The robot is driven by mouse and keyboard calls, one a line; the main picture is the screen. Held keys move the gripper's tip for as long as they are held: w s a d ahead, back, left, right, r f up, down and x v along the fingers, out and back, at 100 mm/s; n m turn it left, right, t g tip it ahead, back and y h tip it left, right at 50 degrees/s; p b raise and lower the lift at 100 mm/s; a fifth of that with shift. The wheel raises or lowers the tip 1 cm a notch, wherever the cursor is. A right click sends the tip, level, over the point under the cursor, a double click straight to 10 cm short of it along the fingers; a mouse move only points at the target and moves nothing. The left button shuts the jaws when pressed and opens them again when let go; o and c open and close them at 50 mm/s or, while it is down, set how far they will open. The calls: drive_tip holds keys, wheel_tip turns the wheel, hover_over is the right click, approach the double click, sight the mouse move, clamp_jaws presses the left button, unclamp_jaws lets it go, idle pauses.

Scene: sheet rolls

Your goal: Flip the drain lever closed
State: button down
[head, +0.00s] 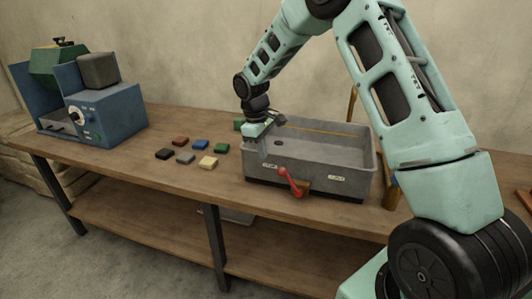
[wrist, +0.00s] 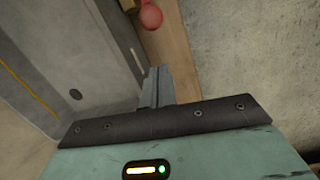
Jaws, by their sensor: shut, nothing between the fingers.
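The red drain lever (head: 290,181) is on the front face of the grey basin (head: 350,157). It slants, with its upper end to the left, between two small white labels too small to read. A red knob (wrist: 151,16) shows at the top of the wrist view. My gripper (head: 263,153) is at the basin's front left corner, up and left of the lever and apart from it. In the wrist view my fingers (wrist: 158,86) are shut together with nothing between them.
The wooden bench (head: 140,170) carries several small coloured blocks (head: 200,145) left of the basin. A blue machine (head: 95,110) stands at the far left. The bench strip in front of the basin is narrow and mostly clear. A wooden-handled tool (head: 391,195) leans right of the basin.

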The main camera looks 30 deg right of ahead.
sight(292, 183)
drive_tip(key=s+d+f+p, duration=0.2)
drive_tip(key=s+f+p, duration=0.1)
drive_tip(key=f, duration=0.3)
drive_tip(key=shift+s+d, duration=0.3)
drive_tip(key=shift+s, duration=0.1)
drive_tip(key=shift+d, duration=0.1)
